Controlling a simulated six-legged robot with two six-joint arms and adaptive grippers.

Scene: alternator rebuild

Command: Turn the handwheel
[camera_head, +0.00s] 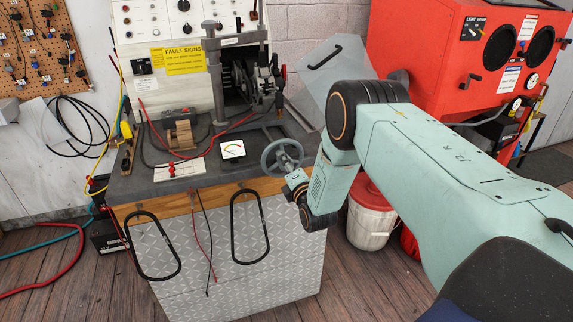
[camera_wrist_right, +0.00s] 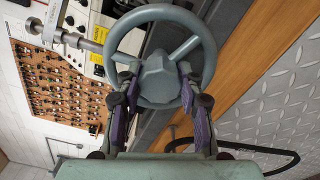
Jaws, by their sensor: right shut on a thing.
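The grey-green handwheel (camera_head: 281,157) stands at the front right of the test bench, with a round rim, spokes and a hub. My right gripper (camera_head: 291,174) is at the wheel on its near side, partly hidden by my own wrist in the head view. In the right wrist view the handwheel (camera_wrist_right: 158,76) fills the upper middle. The two fingers of my right gripper (camera_wrist_right: 157,90) lie on either side of the hub, shut on the wheel. My left gripper is not in view.
The bench top (camera_head: 245,180) carries a meter with a white face (camera_head: 232,149) left of the wheel and red leads. Two black handle loops (camera_head: 249,227) hang on the bench front. A white bucket with a red lid (camera_head: 371,215) and a red cabinet (camera_head: 430,45) stand to the right.

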